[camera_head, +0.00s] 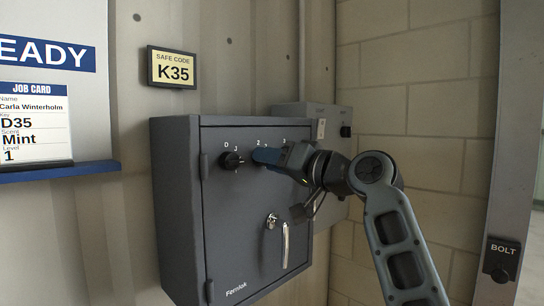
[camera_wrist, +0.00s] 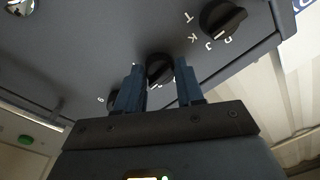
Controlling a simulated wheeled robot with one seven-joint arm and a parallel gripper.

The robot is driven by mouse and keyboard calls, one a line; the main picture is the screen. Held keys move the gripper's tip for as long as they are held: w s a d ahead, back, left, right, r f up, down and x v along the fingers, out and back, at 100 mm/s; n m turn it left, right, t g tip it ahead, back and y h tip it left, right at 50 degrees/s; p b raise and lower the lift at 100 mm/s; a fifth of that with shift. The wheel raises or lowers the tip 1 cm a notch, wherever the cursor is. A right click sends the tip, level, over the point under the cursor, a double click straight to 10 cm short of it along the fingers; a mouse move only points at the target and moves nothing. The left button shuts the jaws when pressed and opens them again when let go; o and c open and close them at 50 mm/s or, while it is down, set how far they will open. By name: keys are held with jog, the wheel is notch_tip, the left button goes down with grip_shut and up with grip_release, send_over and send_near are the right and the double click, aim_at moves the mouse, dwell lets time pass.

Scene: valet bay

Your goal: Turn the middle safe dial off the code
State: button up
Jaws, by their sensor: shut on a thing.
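The dark grey safe (camera_head: 258,220) hangs on the wall with its door shut. Its left black dial (camera_head: 232,160) shows beside my gripper (camera_head: 262,156). My gripper is shut on the middle dial, which it hides in the head view. In the wrist view, the middle dial (camera_wrist: 160,68) sits between the two blue fingers of my gripper (camera_wrist: 160,80). The lettered left dial shows at the upper right (camera_wrist: 222,18), and the right dial (camera_wrist: 113,97) is partly behind a finger. I cannot read the middle dial's setting. A sign (camera_head: 172,68) reads "SAFE CODE K35".
The safe's silver lever handle (camera_head: 284,242) is below my gripper. A grey box (camera_head: 325,122) is on the wall behind my gripper. A job card (camera_head: 35,125) stands on a blue shelf (camera_head: 60,172) at the left. A bolt switch (camera_head: 501,258) is at the right.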

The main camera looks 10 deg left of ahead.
jog(key=shift+d, duration=0.1)
dwell(0.4)
jog(key=o, duration=1)
jog(key=shift+b+v, duration=0.85)
jog(key=shift+v, duration=3.05)
